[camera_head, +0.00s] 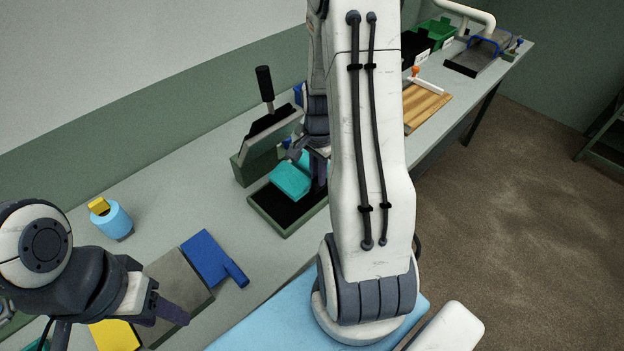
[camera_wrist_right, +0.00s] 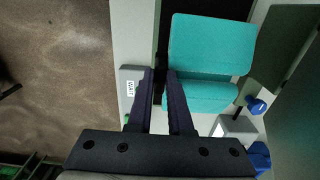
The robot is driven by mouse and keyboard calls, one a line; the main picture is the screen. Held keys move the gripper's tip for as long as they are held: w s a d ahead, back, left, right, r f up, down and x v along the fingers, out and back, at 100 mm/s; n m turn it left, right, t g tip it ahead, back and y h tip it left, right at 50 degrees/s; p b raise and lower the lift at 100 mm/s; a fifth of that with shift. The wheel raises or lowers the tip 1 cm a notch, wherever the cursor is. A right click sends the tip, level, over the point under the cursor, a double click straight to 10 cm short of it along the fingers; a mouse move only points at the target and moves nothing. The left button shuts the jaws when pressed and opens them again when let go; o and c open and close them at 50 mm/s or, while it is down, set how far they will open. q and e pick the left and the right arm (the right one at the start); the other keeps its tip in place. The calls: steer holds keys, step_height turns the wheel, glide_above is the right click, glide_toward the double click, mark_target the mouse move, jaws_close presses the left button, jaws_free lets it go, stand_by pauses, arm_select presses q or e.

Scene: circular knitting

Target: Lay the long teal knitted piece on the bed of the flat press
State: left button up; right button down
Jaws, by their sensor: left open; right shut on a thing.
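The flat press stands on the bench in the head view, its dark bed in a green frame (camera_head: 286,229) and its lid (camera_head: 262,143) raised. The teal knitted piece (camera_head: 291,179) is over the bed, partly hidden by my right arm. In the right wrist view the teal piece (camera_wrist_right: 212,42) shows a crease across it. My right gripper (camera_wrist_right: 163,72) is shut at its edge; it also shows over the bed in the head view (camera_head: 319,172). I cannot tell whether the piece rests on the bed. My left gripper (camera_head: 170,310) is open and empty at lower left, away from the press.
A blue cup with a yellow top (camera_head: 113,220), a blue piece (camera_head: 207,258) and a grey plate (camera_head: 178,283) lie left of the press. A wooden board (camera_head: 427,105) and green bin (camera_head: 437,29) are farther along. A box marked WAIT (camera_wrist_right: 131,88) sits beside my right fingers.

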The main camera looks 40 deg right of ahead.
mark_target(313, 185)
steer(key=shift+w+a+f, duration=0.2)
steer(key=shift+w+f, duration=0.25)
steer(key=shift+w, duration=0.25)
step_height(313, 185, down, 4)
steer(key=shift+r+p, duration=0.15)
steer(key=shift+p, duration=0.65)
steer(key=shift+f, duration=0.2)
steer(key=shift+f, duration=0.15)
steer(key=c, duration=0.8)
jaws_free()
steer(key=shift+c, duration=0.2)
